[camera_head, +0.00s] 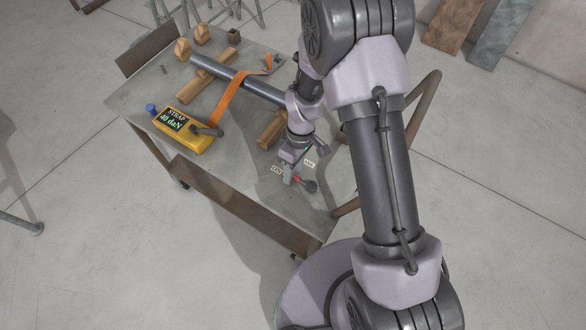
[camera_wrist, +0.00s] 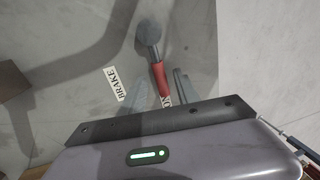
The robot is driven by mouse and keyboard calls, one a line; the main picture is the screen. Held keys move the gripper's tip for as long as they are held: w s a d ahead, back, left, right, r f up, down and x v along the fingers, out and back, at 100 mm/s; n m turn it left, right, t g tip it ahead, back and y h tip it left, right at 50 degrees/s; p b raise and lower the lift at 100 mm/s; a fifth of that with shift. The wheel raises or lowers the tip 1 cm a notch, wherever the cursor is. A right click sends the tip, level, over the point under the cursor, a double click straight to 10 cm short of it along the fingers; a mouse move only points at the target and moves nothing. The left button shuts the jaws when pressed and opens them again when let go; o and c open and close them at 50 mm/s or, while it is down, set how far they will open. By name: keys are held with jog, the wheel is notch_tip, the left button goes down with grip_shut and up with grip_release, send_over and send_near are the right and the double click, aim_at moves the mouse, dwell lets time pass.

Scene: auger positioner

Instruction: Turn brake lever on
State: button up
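The brake lever has a dark grey round knob (camera_wrist: 149,34) and a red shaft (camera_wrist: 161,78). In the head view, its knob (camera_head: 310,186) shows near the front corner of the cart top, beside my gripper (camera_head: 289,172). In the wrist view, my gripper (camera_wrist: 165,82) has its two grey fingers apart, with the red shaft between them and the knob beyond the fingertips. I cannot tell whether a finger touches the shaft. A white BRAKE label (camera_wrist: 114,83) lies left of the lever. Another label by the shaft is partly hidden. The lever's base is hidden by my gripper.
On the cart top (camera_head: 234,180) are a yellow strap unit (camera_head: 184,128) reading 40 daN, an orange strap (camera_head: 228,96), a grey tube (camera_head: 262,90) on wooden blocks (camera_head: 272,130), and a blue knob (camera_head: 150,108). The floor around the cart's front is clear.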

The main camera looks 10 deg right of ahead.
notch_tip(320, 180, up, 17)
jog(key=w+d+p, duration=0.2)
jog(key=p, duration=0.4)
jog(key=shift+w+p, duration=0.3)
jog(key=s+d+r+m+t+b, duration=0.1)
jog(key=s+r+m+t, duration=0.15)
jog(key=r, duration=0.45)
jog(key=s+d+r+m+t, duration=0.1)
jog(key=s+r+m, duration=0.15)
jog(key=r, duration=0.45)
jog(key=s+d+r+m+t, duration=0.1)
jog(key=s+r+m+t, duration=0.1)
jog(key=s+r+m, duration=0.2)
jog(key=s+r+m+t+b, duration=0.1)
jog(key=s+r+m, duration=0.3)
jog(key=s, duration=0.5)
jog(key=shift+d+m+t+y, duration=0.35)
jog(key=shift+m+t, duration=0.2)
jog(key=shift+m, duration=0.25)
